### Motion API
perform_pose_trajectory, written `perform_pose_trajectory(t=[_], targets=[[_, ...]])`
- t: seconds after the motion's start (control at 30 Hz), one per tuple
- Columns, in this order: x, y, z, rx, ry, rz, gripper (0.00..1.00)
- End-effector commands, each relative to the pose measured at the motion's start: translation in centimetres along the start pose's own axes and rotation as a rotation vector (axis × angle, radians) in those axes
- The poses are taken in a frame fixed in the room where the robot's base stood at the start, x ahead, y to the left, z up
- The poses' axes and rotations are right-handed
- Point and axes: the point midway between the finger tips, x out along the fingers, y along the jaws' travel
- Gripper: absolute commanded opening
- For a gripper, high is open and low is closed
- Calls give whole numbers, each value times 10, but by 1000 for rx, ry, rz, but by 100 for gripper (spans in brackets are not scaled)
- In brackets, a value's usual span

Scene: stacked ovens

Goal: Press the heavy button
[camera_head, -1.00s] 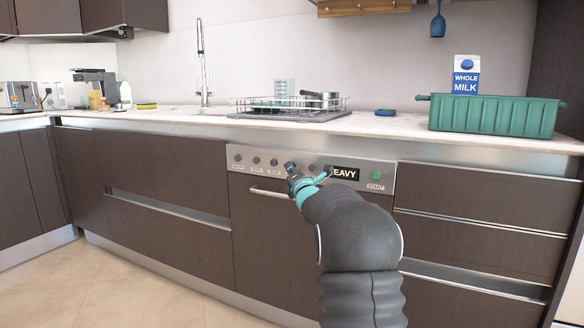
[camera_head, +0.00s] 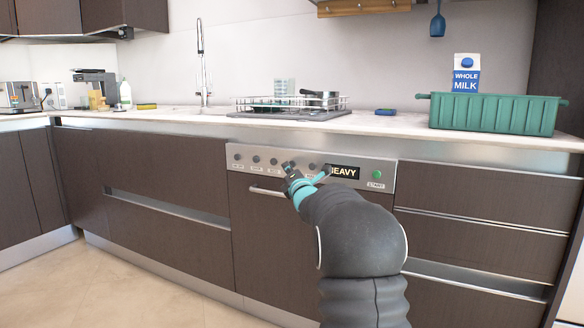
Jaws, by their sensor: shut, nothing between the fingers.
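A dishwasher control panel (camera_head: 215,152) runs along the top of the dark front below the counter. It carries a row of small round dark buttons (camera_head: 256,160) with labels too small to read. Its display (camera_head: 343,172) reads HEAVY in lit letters. A green START button (camera_head: 377,174) sits at the panel's right end. My gripper (camera_head: 287,167) is shut and empty, its tip over the middle-right part of the button row. It hides part of the row and its labels. I cannot tell whether the tip touches the panel.
The dishwasher handle (camera_head: 266,191) sticks out below the panel, just left of my gripper. The counter above holds a dish rack (camera_head: 290,104), a green crate (camera_head: 495,116) and a milk carton (camera_head: 466,78). The floor at the left is clear.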

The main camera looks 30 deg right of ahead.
Motion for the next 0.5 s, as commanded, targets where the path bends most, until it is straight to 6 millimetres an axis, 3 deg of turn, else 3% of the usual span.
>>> perform_pose_trajectory(t=[0.23,0.5], targets=[[-2,2,-1,1,0,0,0],[-17,13,-12,1,0,-1,0]])
